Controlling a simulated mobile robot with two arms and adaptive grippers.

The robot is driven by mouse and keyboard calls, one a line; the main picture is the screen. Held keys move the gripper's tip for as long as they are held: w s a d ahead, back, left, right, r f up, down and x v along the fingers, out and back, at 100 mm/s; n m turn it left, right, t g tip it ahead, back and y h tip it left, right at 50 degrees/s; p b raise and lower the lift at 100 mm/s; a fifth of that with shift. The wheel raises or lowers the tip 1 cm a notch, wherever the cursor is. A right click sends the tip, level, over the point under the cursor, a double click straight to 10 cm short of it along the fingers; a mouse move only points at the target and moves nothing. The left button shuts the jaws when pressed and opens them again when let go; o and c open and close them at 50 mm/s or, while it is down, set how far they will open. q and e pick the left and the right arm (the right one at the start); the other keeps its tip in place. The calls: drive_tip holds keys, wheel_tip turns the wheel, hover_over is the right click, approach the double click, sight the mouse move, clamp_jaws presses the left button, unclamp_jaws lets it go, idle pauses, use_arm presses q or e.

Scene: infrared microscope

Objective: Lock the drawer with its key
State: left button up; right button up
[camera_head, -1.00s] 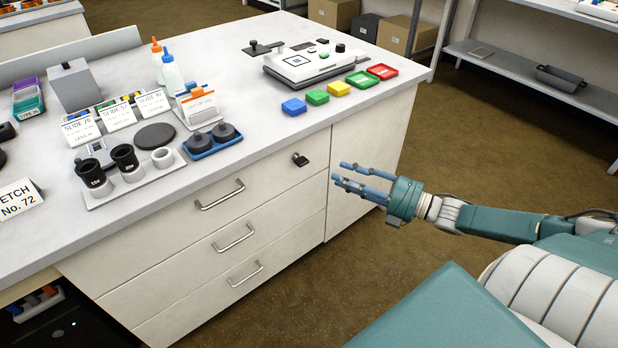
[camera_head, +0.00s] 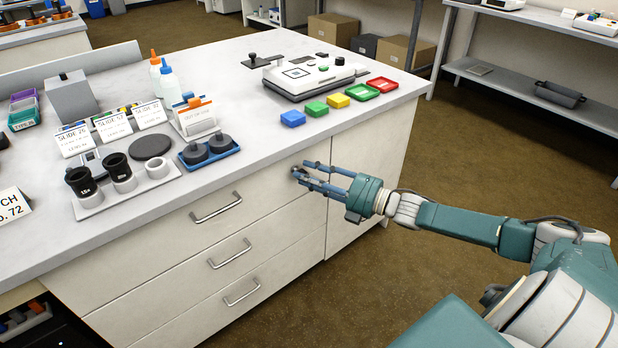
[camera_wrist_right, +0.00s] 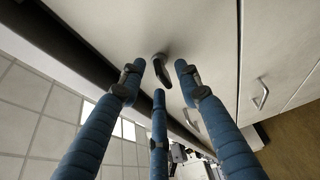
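The closed top drawer (camera_head: 258,197) is pale, with a metal bar handle, in the front of the white bench. A small dark key (camera_wrist_right: 160,70) sticks out of the lock near the drawer's upper right corner. In the head view the fingers largely cover it. My right gripper (camera_head: 303,172) is at the lock and points toward the drawer front. In the right wrist view its three blue fingers (camera_wrist_right: 158,78) are spread open, with the key just ahead between the tips. No finger visibly closes on it. My left gripper is not in view.
The worktop's front edge (camera_head: 250,155) overhangs just above the right gripper. Colored trays (camera_head: 338,101) and a white microscope device (camera_head: 310,75) stand on top. Two lower drawers with bar handles (camera_head: 230,253) are closed. Open floor (camera_head: 440,165) lies to the right.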

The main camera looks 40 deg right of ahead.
clamp_jaws()
drive_tip(key=shift+m, duration=0.3)
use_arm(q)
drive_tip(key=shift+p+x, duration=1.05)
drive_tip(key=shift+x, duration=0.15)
use_arm(e)
drive_tip(key=shift+a+f+m+t+h, duration=0.2)
drive_tip(key=shift+m+t+h, duration=0.9)
drive_tip(key=shift+m, duration=2.6)
drive_tip(key=shift+d+f+m+t+h, duration=0.2)
drive_tip(key=shift+m+t+h, duration=0.9)
drive_tip(key=shift+m, duration=2.6)
drive_tip(key=shift+a+f+m+t+h, duration=0.3)
drive_tip(key=shift+m+t+h, duration=0.75)
drive_tip(key=shift+m, duration=2.65)
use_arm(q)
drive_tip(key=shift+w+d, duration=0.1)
